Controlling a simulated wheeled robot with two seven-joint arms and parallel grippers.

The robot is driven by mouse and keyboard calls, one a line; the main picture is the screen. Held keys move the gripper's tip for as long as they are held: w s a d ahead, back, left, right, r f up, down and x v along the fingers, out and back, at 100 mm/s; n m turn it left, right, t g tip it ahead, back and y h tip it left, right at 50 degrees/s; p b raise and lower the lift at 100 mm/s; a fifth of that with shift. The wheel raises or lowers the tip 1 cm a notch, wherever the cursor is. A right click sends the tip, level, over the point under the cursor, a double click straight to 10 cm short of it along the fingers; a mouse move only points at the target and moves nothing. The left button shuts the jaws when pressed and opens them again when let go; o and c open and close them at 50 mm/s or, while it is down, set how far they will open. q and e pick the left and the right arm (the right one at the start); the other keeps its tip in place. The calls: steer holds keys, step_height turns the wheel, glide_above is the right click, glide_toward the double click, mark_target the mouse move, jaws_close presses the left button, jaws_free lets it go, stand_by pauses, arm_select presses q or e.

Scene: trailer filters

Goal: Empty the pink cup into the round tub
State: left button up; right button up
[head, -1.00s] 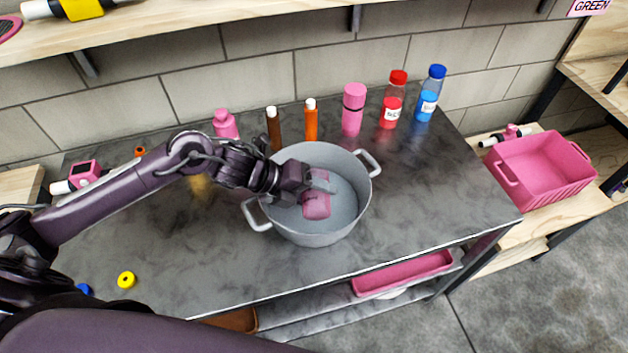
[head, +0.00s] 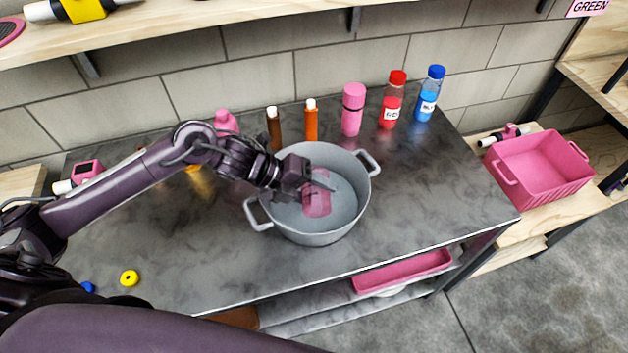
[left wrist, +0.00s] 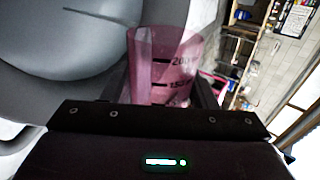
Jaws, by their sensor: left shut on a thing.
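The round tub (head: 345,222) is a grey pot-like vessel with two side handles, standing on the dark counter. The pink cup (head: 317,204) is translucent and is held over the tub's opening, within its rim as seen from the head. In the left wrist view the cup (left wrist: 160,75) shows printed volume marks, with the grey tub wall beside it. My left gripper (head: 318,184) is shut on the cup. The cup looks tilted, but its contents cannot be made out. My right gripper is not in view.
Behind the tub stand brown (head: 274,130) and orange (head: 311,122) bottles, a pink bottle (head: 353,112), a red bottle (head: 392,103) and a blue bottle (head: 428,97). A pink crate (head: 540,172) is at the right. The counter's front right is clear.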

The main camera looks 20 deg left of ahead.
arm_select(q)
steer(key=shift+w+a+r+n+g+h+p, duration=0.1)
steer(key=shift+w+r+n+g+h+p, duration=0.3)
steer(key=shift+g, duration=0.3)
stand_by(0.9)
steer(key=shift+w+a+r+n+g, duration=0.15)
steer(key=shift+r+n+g, duration=0.1)
steer(key=shift+n+g, duration=0.2)
stand_by(0.6)
steer(key=shift+w+r+g+h, duration=0.1)
steer(key=shift+w+g+h, duration=0.05)
steer(key=shift+g+h, duration=0.15)
stand_by(0.5)
steer(key=shift+w+a+r+n+g+h+b, duration=0.2)
steer(key=shift+w+n+g+h+b, duration=0.15)
steer(key=shift+n+g+b, duration=0.25)
stand_by(0.7)
steer(key=shift+w+a+r+n+g+h+b, duration=0.25)
steer(key=shift+w+n+g+h+b, duration=0.35)
steer(key=shift+b, duration=0.9)
stand_by(1.4)
